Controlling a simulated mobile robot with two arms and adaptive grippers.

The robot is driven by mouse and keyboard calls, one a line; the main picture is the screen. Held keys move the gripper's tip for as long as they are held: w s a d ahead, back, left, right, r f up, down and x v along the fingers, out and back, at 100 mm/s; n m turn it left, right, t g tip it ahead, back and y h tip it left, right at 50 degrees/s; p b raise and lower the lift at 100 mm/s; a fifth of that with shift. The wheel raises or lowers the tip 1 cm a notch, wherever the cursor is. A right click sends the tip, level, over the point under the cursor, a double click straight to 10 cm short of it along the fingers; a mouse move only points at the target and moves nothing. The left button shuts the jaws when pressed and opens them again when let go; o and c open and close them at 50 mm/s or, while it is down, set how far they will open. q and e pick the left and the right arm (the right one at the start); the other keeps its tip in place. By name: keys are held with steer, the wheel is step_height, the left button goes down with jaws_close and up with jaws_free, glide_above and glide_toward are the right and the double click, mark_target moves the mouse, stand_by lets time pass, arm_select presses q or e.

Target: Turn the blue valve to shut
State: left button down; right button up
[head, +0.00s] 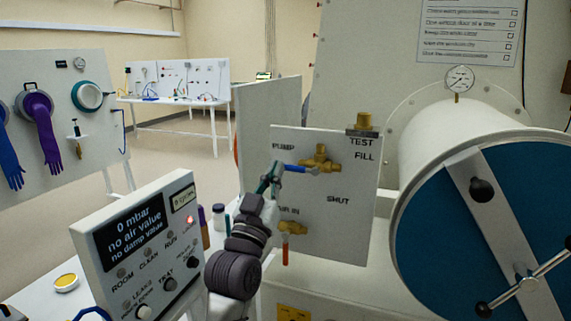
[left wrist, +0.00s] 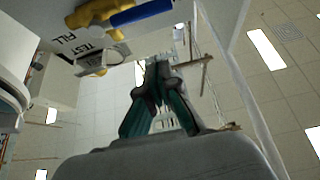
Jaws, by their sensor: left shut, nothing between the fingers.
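The blue valve has a brass body (head: 321,160) on an upright white panel (head: 345,225). Its blue handle (head: 299,169) lies nearly level and points left, below the word PUMP. The word SHUT is printed lower right of the valve. My left gripper (head: 276,168) is shut and empty at the handle's left end in the head view, partly overlapping it; contact cannot be told there. In the left wrist view the shut green fingers (left wrist: 162,85) stand apart from the blue handle (left wrist: 141,13) and brass body (left wrist: 92,12) at the top. My right gripper is not in view.
A second brass valve (head: 293,228) with a red handle (head: 285,253) pointing down sits below, by AIR IN. A display box (head: 140,235) reading 0 mbar stands left of my arm. A large white cylinder (head: 455,130) with a blue door is at right.

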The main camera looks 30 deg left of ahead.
mark_target(286, 167)
arm_select(q)
steer(key=d+p+x, duration=0.1)
steer(key=p+x, duration=0.1)
steer(key=x, duration=0.4)
steer(key=shift+w+a+f, duration=0.15)
steer(key=shift+a+f, duration=0.05)
steer(key=shift+f, duration=0.45)
steer(key=shift+w+a+f, duration=0.15)
steer(key=shift+f, duration=0.55)
steer(key=shift+w+a+f, duration=0.1)
steer(key=shift+a+f, duration=0.1)
steer(key=shift+f, duration=0.45)
steer(key=shift+a, duration=0.1)
